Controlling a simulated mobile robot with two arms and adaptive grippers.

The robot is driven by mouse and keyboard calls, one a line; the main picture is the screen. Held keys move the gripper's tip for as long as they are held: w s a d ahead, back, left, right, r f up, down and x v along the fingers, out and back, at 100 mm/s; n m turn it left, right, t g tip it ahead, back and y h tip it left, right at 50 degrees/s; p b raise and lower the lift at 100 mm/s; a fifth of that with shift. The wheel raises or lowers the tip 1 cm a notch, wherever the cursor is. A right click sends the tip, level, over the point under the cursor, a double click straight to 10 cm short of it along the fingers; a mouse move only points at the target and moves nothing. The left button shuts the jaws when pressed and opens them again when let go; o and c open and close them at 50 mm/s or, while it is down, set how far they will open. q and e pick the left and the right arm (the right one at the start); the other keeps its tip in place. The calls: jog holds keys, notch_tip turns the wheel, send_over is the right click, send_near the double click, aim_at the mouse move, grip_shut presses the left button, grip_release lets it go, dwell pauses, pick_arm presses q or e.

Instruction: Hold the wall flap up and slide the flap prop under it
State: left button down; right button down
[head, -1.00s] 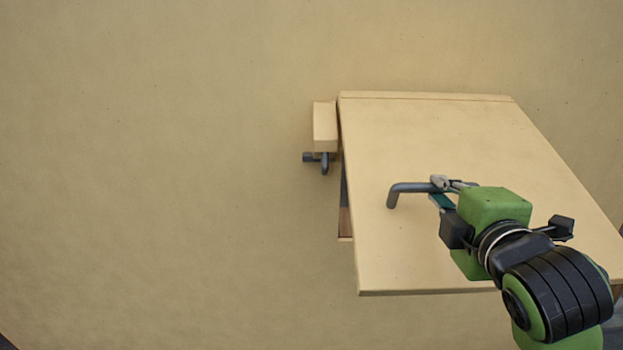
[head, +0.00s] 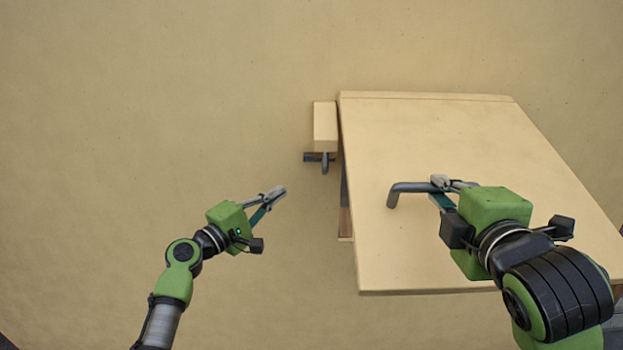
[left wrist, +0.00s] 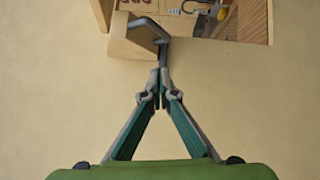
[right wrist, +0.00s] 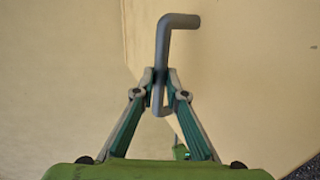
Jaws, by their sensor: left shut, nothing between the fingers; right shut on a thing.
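The wall flap (head: 450,140), a broad beige panel, stands out from the wall, raised. Its grey bar handle (head: 400,187) is on its face, and my right gripper (head: 445,184) is shut on it. The right wrist view also shows this grip on the handle (right wrist: 163,45). The flap prop (head: 325,122), a beige block with a grey bent handle, is at the wall just left of the flap. My left gripper (head: 278,192) is shut and empty, below and left of the prop. In the left wrist view, its fingertips are close to the end of the prop's handle (left wrist: 148,28).
An opening in the wall shows at the upper right of the left wrist view, with a wooden side (left wrist: 245,20) and several small things inside. The beige wall (head: 150,100) to the left is bare and clear.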

jog(key=shift+r, duration=0.2)
pick_arm(q)
jog(key=w+d+r, duration=0.1)
jog(key=w+d, duration=0.5)
jog(key=d, duration=0.2)
jog(key=shift+d+r, duration=0.25)
jog(key=shift+d, duration=0.15)
jog(key=d, duration=0.7)
jog(key=shift+s+d, duration=0.15)
jog(key=shift+d, duration=0.25)
pick_arm(e)
jog(key=shift+a, duration=0.1)
